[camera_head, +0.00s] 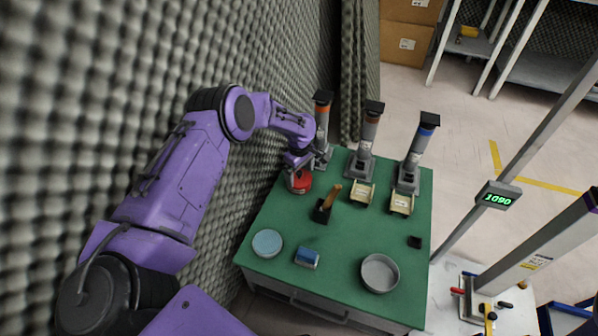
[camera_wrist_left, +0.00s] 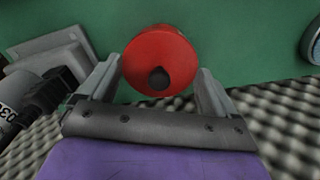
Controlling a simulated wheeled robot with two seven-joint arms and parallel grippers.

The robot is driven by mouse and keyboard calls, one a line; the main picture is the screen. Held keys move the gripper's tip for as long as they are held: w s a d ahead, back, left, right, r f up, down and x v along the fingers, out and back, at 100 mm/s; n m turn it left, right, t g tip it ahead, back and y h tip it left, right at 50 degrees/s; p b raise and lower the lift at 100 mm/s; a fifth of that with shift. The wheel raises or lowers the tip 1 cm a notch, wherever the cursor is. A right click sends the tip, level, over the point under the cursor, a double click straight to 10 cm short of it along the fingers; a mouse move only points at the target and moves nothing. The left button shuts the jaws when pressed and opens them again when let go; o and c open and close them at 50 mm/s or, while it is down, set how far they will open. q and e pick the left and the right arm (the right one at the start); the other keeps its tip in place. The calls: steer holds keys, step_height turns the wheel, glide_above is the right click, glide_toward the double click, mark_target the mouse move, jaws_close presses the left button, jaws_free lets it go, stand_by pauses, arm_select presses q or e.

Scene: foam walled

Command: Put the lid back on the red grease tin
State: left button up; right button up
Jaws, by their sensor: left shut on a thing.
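The red grease tin (camera_head: 299,184) stands on the green table near its back left edge, beside the foam wall. My left gripper (camera_head: 297,166) is right over it, reaching in from the left. In the left wrist view a round red lid (camera_wrist_left: 150,58) with a dark knob lies between the two fingers of the left gripper (camera_wrist_left: 158,85), which are shut on it. The lid covers my view into the tin, and I cannot tell whether it sits flush on the rim. My right gripper is not in view.
Three dispensers (camera_head: 366,140) with small trays stand along the back. A wooden-handled tool in a black holder (camera_head: 321,212) stands right of the tin. A pale blue round thing (camera_head: 267,242), a blue block (camera_head: 307,257) and a grey pan (camera_head: 380,272) are in front.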

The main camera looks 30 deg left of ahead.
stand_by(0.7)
arm_select(q)
steer(key=o, duration=0.7)
step_height(320, 180, up, 7)
steer(key=p, duration=0.7)
steer(key=shift+c, duration=0.6)
jaws_close()
